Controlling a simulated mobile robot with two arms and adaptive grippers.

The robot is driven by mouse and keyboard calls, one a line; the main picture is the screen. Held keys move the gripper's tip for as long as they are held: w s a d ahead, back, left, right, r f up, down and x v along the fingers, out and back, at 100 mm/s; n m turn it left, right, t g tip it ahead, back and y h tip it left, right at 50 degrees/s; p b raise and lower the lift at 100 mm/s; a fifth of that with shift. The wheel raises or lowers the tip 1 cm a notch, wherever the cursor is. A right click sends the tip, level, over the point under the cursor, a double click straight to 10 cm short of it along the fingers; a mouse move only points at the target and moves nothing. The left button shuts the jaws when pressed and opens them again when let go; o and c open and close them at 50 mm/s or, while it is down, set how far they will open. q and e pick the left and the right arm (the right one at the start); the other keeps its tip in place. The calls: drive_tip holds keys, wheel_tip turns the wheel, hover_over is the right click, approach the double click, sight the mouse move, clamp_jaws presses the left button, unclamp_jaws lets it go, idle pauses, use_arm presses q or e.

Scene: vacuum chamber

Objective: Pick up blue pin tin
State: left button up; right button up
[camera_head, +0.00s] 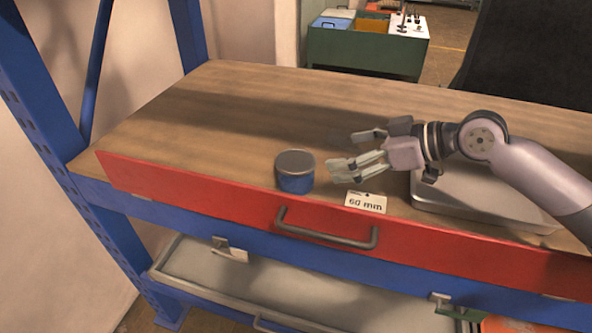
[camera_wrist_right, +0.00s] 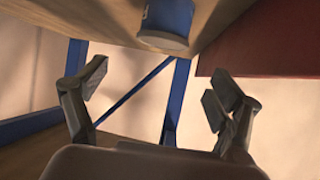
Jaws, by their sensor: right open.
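The blue pin tin (camera_head: 295,172) is a short round tin with a grey lid. It stands upright on the wooden worktop, close behind the red front edge. My right gripper (camera_head: 352,152) is open and empty, just to the right of the tin, with its fingers pointing left towards it. The gripper and tin are apart. In the right wrist view the tin (camera_wrist_right: 166,24) shows at the top, partly cut off by the frame, beyond the open fingers of my right gripper (camera_wrist_right: 158,88). My left gripper is in neither view.
A metal tray (camera_head: 480,212) lies under my right arm. A "60 mm" label (camera_head: 366,202) stands at the red drawer front (camera_head: 200,192) with its handle (camera_head: 325,232). The wooden worktop (camera_head: 215,110) is clear left of and behind the tin. A blue post (camera_head: 45,90) rises at left.

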drive_tip(key=p, duration=0.2)
approach(297, 160)
drive_tip(key=x, duration=0.3)
drive_tip(key=p+x, duration=0.1)
drive_tip(key=x, duration=0.3)
drive_tip(key=shift+w+a+f, duration=0.1)
drive_tip(key=shift+w+a, duration=0.05)
drive_tip(key=shift+w+a+f, duration=0.15)
drive_tip(key=shift+a+f, duration=0.1)
drive_tip(key=shift+a, duration=0.1)
drive_tip(key=shift+w+a+f+p, duration=0.15)
drive_tip(key=shift+a+p, duration=0.15)
drive_tip(key=shift+p, duration=0.05)
drive_tip(key=p+x, duration=0.1)
drive_tip(key=x, duration=0.4)
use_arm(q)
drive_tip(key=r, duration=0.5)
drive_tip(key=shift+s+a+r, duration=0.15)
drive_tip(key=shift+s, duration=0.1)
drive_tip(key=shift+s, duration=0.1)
use_arm(e)
drive_tip(key=shift+d, duration=0.1)
drive_tip(key=shift+c, duration=0.5)
drive_tip(key=shift+c, duration=0.7)
drive_tip(key=c, duration=0.9)
